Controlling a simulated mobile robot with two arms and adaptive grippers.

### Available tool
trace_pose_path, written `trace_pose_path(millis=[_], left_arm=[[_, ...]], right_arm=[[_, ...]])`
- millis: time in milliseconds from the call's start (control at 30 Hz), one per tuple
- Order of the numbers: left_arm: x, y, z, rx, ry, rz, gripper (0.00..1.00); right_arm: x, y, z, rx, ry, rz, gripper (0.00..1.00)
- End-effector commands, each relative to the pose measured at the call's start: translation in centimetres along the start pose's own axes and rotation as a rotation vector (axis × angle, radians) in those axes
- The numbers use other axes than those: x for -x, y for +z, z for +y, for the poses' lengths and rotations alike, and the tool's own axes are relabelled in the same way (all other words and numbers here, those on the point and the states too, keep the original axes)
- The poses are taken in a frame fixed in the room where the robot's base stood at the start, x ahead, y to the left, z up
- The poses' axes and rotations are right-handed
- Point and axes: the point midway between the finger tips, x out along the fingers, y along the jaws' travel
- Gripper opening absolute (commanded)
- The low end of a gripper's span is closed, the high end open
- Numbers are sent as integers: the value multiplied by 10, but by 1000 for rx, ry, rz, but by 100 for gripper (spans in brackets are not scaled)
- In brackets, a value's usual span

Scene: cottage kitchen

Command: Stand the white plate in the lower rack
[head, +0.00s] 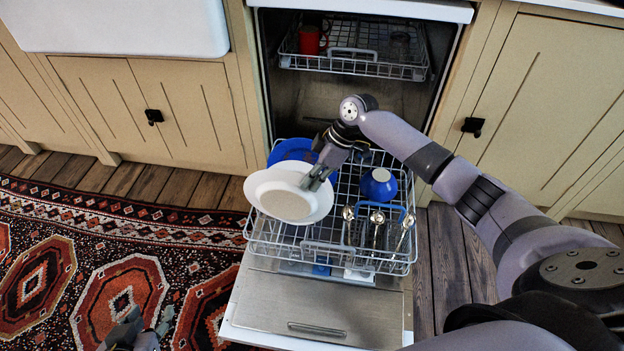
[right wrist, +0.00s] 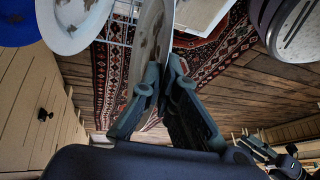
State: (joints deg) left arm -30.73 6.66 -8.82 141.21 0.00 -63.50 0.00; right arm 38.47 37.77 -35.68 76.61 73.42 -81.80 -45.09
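My right gripper (head: 316,177) is shut on the rim of a white plate (head: 286,203), which is tilted above the left part of the lower rack (head: 262,246). In the right wrist view the held plate (right wrist: 146,60) is seen nearly edge-on between the fingers (right wrist: 165,78). Another white plate (right wrist: 72,22) shows beside it; in the head view it is mostly hidden behind the held one. Whether the held plate touches the rack cannot be told. My left gripper (head: 140,332) is empty over the rug and looks open.
The lower rack is pulled out over the open dishwasher door (head: 310,305). It holds a blue plate (head: 292,152), a blue bowl (head: 379,185) and several spoons (head: 377,222) in a cutlery basket. The upper rack (head: 352,66) holds a red cup (head: 310,41).

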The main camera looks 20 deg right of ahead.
Motion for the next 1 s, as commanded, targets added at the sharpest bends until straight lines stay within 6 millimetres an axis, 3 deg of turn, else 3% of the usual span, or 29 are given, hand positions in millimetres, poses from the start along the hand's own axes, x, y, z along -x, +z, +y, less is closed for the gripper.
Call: trace_pose_path(millis=[1000], left_arm=[[0, -76, 10, -3, 23, 376, 40]], right_arm=[[-18, 8, 4, 1, 1, 4, 0]])
